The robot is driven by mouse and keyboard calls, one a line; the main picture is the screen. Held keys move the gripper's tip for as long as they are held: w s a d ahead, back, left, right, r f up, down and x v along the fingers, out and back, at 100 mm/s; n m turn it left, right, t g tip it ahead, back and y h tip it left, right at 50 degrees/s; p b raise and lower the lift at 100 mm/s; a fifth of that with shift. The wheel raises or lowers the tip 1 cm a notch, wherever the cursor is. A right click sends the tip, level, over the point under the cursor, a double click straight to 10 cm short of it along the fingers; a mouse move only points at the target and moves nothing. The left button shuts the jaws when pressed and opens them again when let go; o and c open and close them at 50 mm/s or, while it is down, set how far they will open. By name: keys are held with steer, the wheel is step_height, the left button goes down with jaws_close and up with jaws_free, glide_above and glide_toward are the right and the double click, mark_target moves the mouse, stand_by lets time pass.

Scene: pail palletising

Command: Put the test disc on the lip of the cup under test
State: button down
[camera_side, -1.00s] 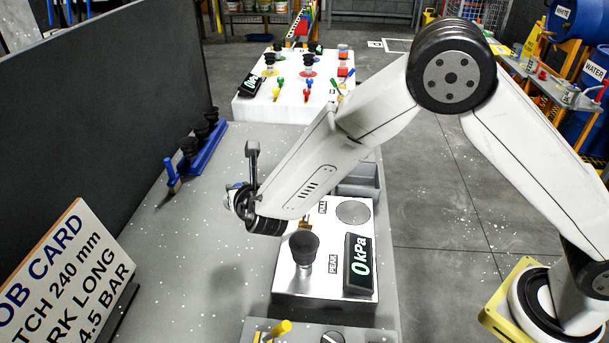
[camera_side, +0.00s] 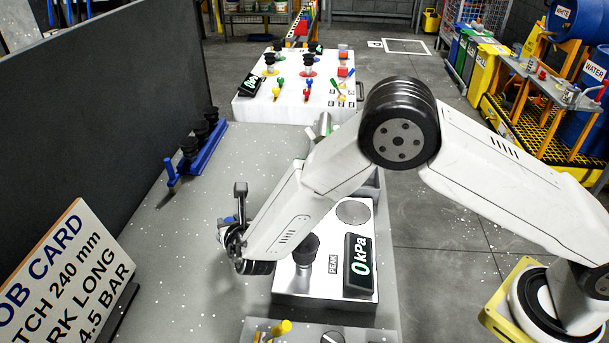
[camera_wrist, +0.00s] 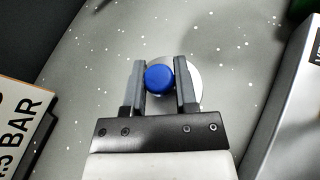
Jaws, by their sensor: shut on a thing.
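In the wrist view, my gripper (camera_wrist: 160,78) is shut on the blue knob of the test disc. The pale round test disc (camera_wrist: 194,88) shows beneath the fingers, over the speckled grey bench. In the side view, my gripper is mostly hidden by my wrist, left of the white test box, with a bit of blue showing. The cup under test (camera_side: 304,246), black and upright, stands on the white test box (camera_side: 322,284). The held disc is apart from it, to its left. The cup is not seen in the wrist view.
A display (camera_side: 359,262) reading 0 kPa and a grey round plate (camera_side: 353,212) are on the box. A blue rack (camera_side: 207,148) with black cups stands at the back left. A job card (camera_side: 62,275) is at front left. Bench between them is clear.

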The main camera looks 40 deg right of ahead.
steer(key=shift+f, duration=0.85)
steer(key=shift+f, duration=1.9)
steer(key=shift+f, duration=0.1)
steer(key=shift+c, duration=2)
jaws_free()
steer(key=shift+v, duration=3.85)
